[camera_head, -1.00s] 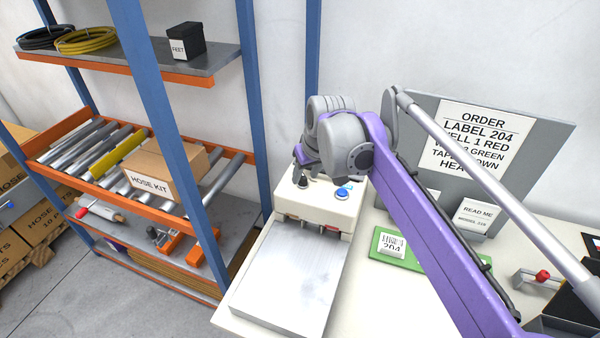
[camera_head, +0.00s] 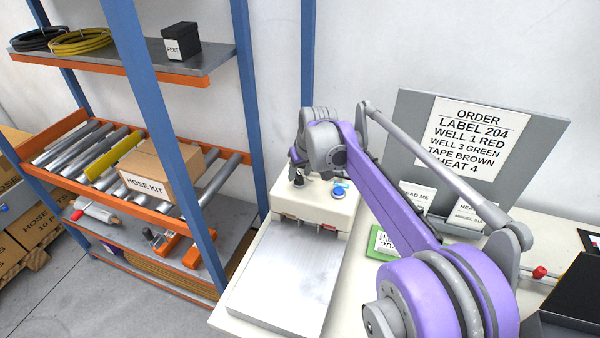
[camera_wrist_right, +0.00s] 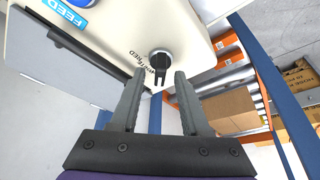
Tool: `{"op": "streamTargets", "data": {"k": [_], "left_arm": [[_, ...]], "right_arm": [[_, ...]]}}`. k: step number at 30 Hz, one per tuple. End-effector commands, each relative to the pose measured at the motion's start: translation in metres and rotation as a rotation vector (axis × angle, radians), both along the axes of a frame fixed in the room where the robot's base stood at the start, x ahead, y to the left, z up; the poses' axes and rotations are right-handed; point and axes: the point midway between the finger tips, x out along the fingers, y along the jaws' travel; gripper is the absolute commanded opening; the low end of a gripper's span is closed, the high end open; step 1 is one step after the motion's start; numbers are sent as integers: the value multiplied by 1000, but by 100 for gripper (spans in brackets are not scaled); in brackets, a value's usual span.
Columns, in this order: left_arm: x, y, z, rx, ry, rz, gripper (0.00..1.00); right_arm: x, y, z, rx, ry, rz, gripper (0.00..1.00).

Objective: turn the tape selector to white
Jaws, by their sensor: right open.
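The tape selector is a small black knob (camera_head: 299,180) on top of the cream machine (camera_head: 320,212). In the right wrist view the knob (camera_wrist_right: 159,62) has a dark pointer and printed words beside it, partly legible, one ending in "RED". My right gripper (camera_wrist_right: 158,77) is open. Its two fingers stand one on each side of the knob's near end, with gaps visible. In the head view the right gripper (camera_head: 297,162) is just above the knob, largely hidden by its wrist. My left gripper is not in view.
A blue button (camera_head: 339,193) with a FEED label sits right of the knob. A metal plate (camera_head: 280,285) lies in front of the machine. A shelf rack (camera_head: 262,130) stands close on the left. An order board (camera_head: 545,140) and a green card (camera_head: 376,243) are on the right.

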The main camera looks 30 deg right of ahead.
Motion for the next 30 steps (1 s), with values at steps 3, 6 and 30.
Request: {"op": "streamTargets", "data": {"k": [3,6,30], "left_arm": [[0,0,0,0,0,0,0],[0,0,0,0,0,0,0],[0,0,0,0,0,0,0]], "right_arm": [[1,0,-3,0,0,0,46],[1,0,-3,0,0,0,46],[1,0,-2,0,0,-18,0]]}}
